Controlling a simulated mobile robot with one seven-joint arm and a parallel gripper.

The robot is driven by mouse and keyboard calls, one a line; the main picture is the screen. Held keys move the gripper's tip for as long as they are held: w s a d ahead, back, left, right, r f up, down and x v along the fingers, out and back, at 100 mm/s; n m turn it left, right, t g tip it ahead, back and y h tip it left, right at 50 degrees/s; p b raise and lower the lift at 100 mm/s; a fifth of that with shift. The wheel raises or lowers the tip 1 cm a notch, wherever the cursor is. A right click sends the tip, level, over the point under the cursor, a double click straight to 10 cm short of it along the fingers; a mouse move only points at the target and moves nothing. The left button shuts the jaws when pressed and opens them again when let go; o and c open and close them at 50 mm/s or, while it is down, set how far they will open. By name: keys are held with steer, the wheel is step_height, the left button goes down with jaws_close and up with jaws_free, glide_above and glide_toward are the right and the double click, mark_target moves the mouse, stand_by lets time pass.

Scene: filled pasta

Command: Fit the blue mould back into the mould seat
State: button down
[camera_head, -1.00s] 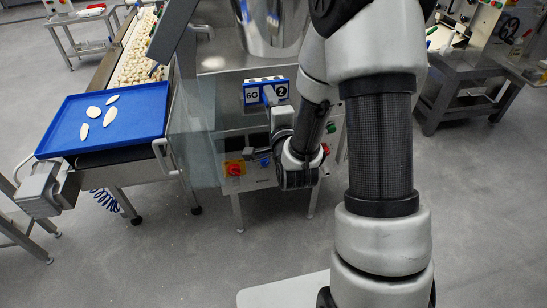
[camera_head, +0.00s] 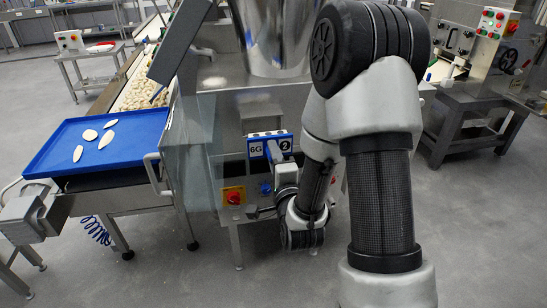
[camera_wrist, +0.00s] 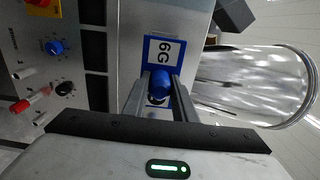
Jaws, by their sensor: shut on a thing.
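The blue mould (camera_head: 258,148), with a white 6G label and a second marked plate, is in front of the machine below the hopper. My gripper (camera_wrist: 160,84) is shut on the mould's blue round handle. In the wrist view the mould (camera_wrist: 149,50) shows beyond the two fingers, its 6G label turned sideways. In the head view my wrist hides part of the mould's lower right. A grey rectangular area of the machine front (camera_head: 262,114) shows just above the mould. I cannot tell whether this is the mould seat, or whether the mould touches the machine.
A red switch on a yellow plate (camera_head: 233,196) and a blue knob (camera_wrist: 54,47) are on the machine's front panel. A blue tray (camera_head: 55,150) with several pale pieces stands left, beside a conveyor (camera_head: 140,92). A steel hopper (camera_head: 272,40) is above.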

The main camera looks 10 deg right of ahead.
steer(key=shift+w+b, duration=0.4)
steer(key=shift+w, duration=2.5)
steer(key=shift+b, duration=1.1)
steer(key=shift+w+r+b, duration=0.1)
steer(key=shift+w+b, duration=0.55)
steer(key=shift+w, duration=1.55)
steer(key=c, duration=1.4)
jaws_free()
steer(key=shift+o, duration=0.2)
steer(key=shift+o, duration=1.2)
